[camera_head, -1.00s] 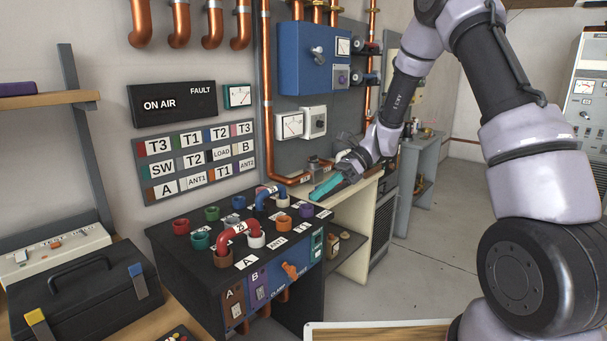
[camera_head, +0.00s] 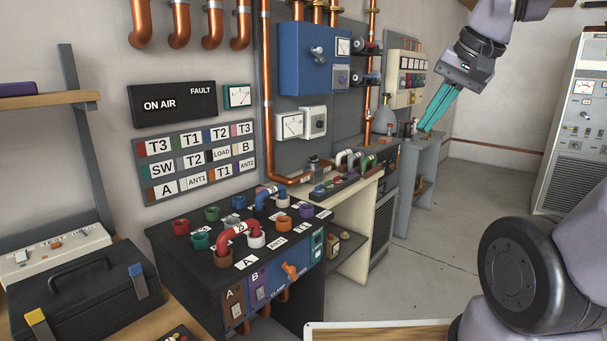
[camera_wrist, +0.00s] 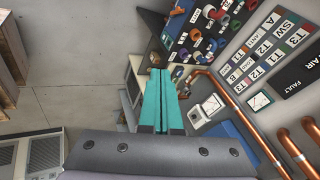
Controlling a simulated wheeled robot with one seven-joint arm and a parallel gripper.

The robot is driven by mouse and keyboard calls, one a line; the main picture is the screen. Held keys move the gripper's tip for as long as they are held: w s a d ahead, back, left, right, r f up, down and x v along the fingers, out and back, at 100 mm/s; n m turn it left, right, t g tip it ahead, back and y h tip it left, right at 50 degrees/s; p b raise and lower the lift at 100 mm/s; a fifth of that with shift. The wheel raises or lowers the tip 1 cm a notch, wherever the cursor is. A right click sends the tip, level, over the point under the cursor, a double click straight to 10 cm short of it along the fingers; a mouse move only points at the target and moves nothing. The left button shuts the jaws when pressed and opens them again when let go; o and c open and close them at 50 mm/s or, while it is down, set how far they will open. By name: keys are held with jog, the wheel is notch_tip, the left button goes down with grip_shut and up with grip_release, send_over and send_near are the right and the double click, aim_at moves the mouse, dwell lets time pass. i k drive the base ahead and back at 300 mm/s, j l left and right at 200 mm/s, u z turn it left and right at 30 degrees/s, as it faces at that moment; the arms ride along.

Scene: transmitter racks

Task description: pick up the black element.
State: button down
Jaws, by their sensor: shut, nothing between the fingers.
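My gripper (camera_head: 424,128) is raised in the air at the upper right of the head view, above the far grey bench and apart from everything. Its teal fingers are together and hold nothing; they also show in the wrist view (camera_wrist: 160,72), pointing toward the floor and benches. I cannot pick out the black element with certainty. Small coloured parts lie in a dark tray (camera_head: 336,187) on the cream bench (camera_head: 352,205), with grey bent links (camera_head: 346,159) behind them. These are too small to tell apart well.
A black patch panel (camera_head: 170,243) with coloured sockets and red and blue links stands in front. A black toolbox (camera_head: 85,292) is at lower left. Copper pipes (camera_head: 266,100) and a blue box (camera_head: 303,60) are on the wall. The grey floor (camera_head: 440,240) at right is open.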

aim_at(313, 159)
jog(key=i+l+u, duration=0.1)
jog(key=u, duration=0.3)
jog(key=i+l+u, duration=0.15)
jog(key=u, duration=0.2)
jog(key=i+l+u, duration=0.1)
jog(key=l+u, duration=0.15)
jog(key=u, duration=0.15)
jog(key=i+l+u, duration=0.1)
jog(key=l, duration=0.35)
jog(key=i+l+u, duration=0.1)
jog(key=l, duration=0.4)
jog(key=i+l, duration=0.2)
jog(key=l, duration=0.3)
jog(key=i+l+u, duration=0.15)
jog(key=l, duration=0.3)
jog(key=l+u, duration=0.1)
jog(key=l, duration=0.4)
